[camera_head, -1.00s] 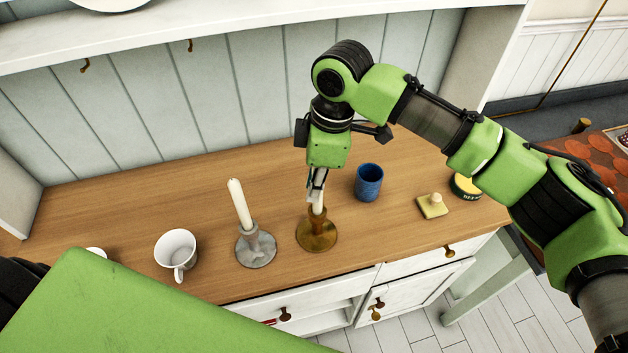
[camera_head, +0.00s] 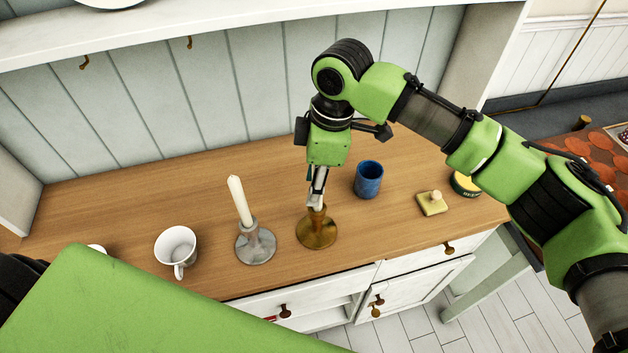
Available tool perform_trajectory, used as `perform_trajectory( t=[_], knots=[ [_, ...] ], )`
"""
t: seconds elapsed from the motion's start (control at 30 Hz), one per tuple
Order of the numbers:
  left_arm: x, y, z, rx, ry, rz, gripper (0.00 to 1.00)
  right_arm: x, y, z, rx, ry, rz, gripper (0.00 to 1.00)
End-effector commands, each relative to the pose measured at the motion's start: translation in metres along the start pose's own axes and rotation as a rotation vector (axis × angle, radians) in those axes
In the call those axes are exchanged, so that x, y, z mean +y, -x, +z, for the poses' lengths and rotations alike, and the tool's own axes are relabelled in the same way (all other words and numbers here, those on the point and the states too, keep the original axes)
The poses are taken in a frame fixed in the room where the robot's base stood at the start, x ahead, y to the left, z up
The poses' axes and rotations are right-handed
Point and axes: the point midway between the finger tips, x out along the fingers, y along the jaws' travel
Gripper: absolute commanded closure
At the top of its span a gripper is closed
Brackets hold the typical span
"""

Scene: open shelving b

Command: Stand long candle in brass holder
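The brass holder (camera_head: 317,232) stands upright on the wooden counter. A pale candle (camera_head: 317,200), mostly hidden, is between the fingers of my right gripper (camera_head: 316,198), directly above the brass holder. The gripper points down and looks shut on the candle. The candle's lower end is at the holder's socket; I cannot tell how deep it sits. Another white candle (camera_head: 240,200) stands slightly tilted in a grey metal holder (camera_head: 256,246) to the left. My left gripper is not in view.
A blue cup (camera_head: 368,180) stands close right of the brass holder. A white mug (camera_head: 176,248) is at the left. A yellow block with a knob (camera_head: 432,204) and a round tin (camera_head: 465,186) are further right. A shelf (camera_head: 250,32) runs above.

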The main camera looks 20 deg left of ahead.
Motion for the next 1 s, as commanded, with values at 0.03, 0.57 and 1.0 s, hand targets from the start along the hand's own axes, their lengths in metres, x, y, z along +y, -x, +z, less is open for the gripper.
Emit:
perform_trajectory(
  t=[0.03, 0.57, 1.0],
  knots=[
    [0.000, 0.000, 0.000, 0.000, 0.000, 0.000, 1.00, 0.001, 0.004, 0.000, 0.001, 0.000, 0.002, 0.66],
    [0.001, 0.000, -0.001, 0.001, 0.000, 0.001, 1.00, 0.001, 0.102, 0.000, 0.000, 0.000, 0.003, 0.66],
    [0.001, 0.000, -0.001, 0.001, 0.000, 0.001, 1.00, 0.000, 0.119, 0.000, 0.000, 0.001, 0.000, 0.66]
  ],
)
